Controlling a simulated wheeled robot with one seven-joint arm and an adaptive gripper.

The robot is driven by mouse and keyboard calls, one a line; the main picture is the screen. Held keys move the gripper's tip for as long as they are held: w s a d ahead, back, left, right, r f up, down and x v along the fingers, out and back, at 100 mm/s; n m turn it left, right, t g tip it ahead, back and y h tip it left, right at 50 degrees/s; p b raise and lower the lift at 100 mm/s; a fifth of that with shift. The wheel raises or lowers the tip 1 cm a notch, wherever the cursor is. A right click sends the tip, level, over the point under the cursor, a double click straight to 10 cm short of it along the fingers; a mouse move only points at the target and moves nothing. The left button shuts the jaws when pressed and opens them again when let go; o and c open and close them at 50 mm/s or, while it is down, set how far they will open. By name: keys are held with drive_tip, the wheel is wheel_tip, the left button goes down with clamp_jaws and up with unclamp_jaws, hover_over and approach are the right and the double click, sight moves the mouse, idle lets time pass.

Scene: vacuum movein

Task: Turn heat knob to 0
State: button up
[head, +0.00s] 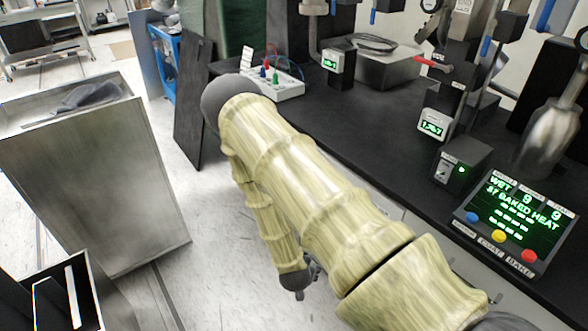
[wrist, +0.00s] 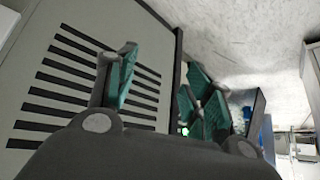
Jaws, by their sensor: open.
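No knob marked heat can be made out for sure. A black control panel (head: 513,222) at the right of the head view has green text including "BAKED HEAT" and blue, yellow and red buttons. A small black box (head: 461,166) with a green light and a round dark spot, possibly a knob, stands behind it on the counter. My gripper (wrist: 160,72) is open and empty in the wrist view, its teal-padded fingers apart. In the head view only a dark bit of it (head: 303,280) shows below my arm, low and in front of the counter, well left of the panel.
The black counter (head: 345,125) also bears a white box with coloured plugs (head: 275,85) and a metal hotplate-like box (head: 387,66). A metal cabinet (head: 90,170) stands at left. A vented grey panel (wrist: 60,75) is close to my gripper's left finger in the wrist view.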

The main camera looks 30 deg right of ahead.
drive_tip(key=w+d+r+m+t+h+b, duration=0.1)
drive_tip(key=w+d+m+h+b, duration=0.25)
drive_tip(key=w+m, duration=0.4)
drive_tip(key=w+d+r+m+t+h+b, duration=0.15)
drive_tip(key=w+d+m+b, duration=0.3)
drive_tip(key=w, duration=0.55)
drive_tip(key=w+d+m+h+b, duration=0.3)
drive_tip(key=w+d+m+b, duration=0.2)
drive_tip(key=w, duration=0.4)
drive_tip(key=w+a+r+m+g+h+b, duration=0.1)
drive_tip(key=w+r+m+g+b, duration=0.15)
drive_tip(key=w+m+b, duration=0.4)
drive_tip(key=w+a+r+m+g+h+b, duration=0.1)
drive_tip(key=w+r+m+h+b, duration=0.2)
drive_tip(key=m, duration=0.6)
drive_tip(key=w+r+m+g+b, duration=0.25)
drive_tip(key=w+r+m, duration=0.2)
drive_tip(key=m, duration=0.35)
drive_tip(key=d+b, duration=0.4)
drive_tip(key=d, duration=0.6)
drive_tip(key=shift+w+d, duration=0.15)
drive_tip(key=shift+w, duration=0.3)
